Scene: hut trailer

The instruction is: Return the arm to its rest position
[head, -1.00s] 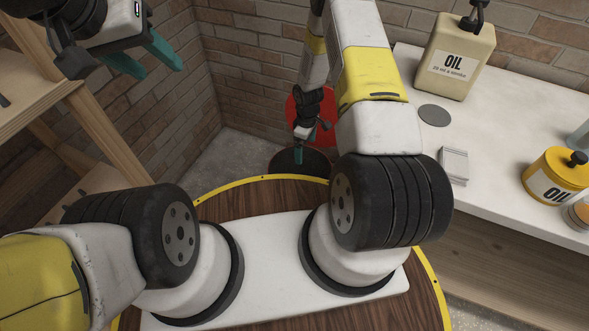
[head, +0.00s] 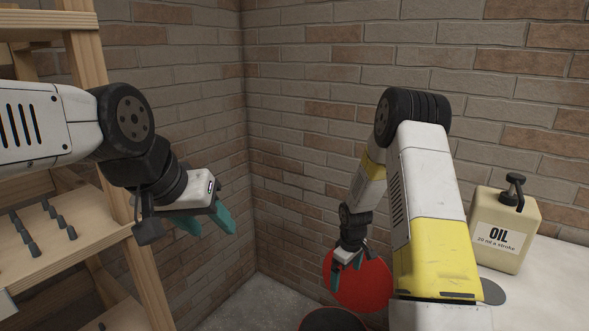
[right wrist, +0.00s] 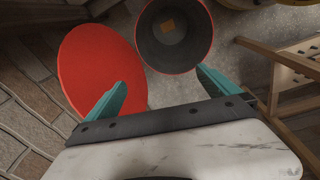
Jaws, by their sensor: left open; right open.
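My left gripper (head: 208,221) is at the left of the head view, in the air in front of the brick corner. Its teal fingers are apart and empty. My right gripper (head: 349,259) hangs low near the middle of the head view, below its raised elbow, fingers pointing down. In the right wrist view its teal fingers (right wrist: 160,88) are spread wide with nothing between them. Beyond them lie a red disc (right wrist: 98,68) and a dark round bin (right wrist: 172,35) with a red rim. The red disc (head: 362,286) also shows just behind the right gripper in the head view.
A wooden shelf (head: 88,200) with dark pegs stands at left, close to my left arm. A cream oil pump can (head: 508,230) stands on the white worktop (head: 545,290) at right. Brick walls (head: 300,130) close off the back. Floor shows in the corner between the arms.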

